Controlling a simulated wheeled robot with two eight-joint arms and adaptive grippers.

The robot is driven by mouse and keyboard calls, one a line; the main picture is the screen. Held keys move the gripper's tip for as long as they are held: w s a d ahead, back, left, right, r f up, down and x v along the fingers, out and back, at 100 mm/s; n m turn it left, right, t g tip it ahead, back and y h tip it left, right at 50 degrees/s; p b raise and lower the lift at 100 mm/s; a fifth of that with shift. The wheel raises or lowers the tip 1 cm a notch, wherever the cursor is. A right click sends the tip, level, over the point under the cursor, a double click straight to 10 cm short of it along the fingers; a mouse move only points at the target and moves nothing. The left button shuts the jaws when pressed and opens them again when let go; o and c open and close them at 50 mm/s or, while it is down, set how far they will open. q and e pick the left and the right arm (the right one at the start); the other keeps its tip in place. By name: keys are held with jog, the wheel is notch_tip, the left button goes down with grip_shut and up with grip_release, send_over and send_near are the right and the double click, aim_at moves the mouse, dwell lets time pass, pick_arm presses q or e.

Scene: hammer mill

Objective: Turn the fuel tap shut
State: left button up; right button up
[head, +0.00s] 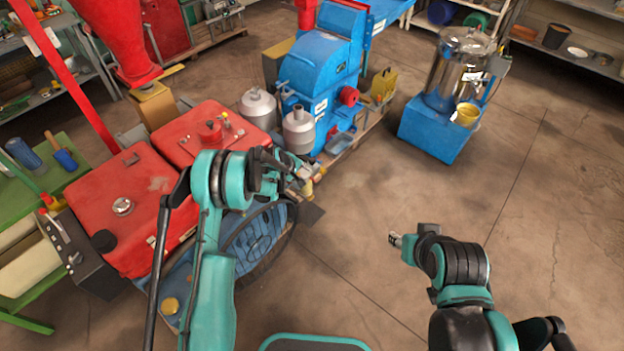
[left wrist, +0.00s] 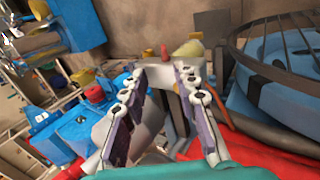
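Just beyond the fingertips are a small red piece (left wrist: 163,52) and a yellowish rounded piece (left wrist: 188,48). They look like parts of the fuel tap, but I cannot tell for sure. In the head view a small brass-coloured fitting (head: 307,187) shows by the left fingertips, partly hidden by the gripper. My right gripper (head: 396,239) is over bare floor, away from the engine; its finger gap is unclear.
The red tank (head: 145,190) and the blue engine guard (head: 255,240) lie close under my left arm. A blue mill (head: 320,65) and grey metal cans (head: 298,132) stand behind. A blue stand (head: 435,130) is at the back right. The floor at right is clear.

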aim_at(312, 179)
pick_arm(q)
jog(key=b+x, duration=0.1)
jog(key=x, duration=0.2)
jog(key=b+x, duration=0.1)
jog(key=x, duration=0.2)
jog(key=b+x, duration=0.1)
jog(key=x, duration=0.2)
jog(key=shift+s+f, duration=0.2)
jog(key=shift+f, duration=0.3)
grip_shut()
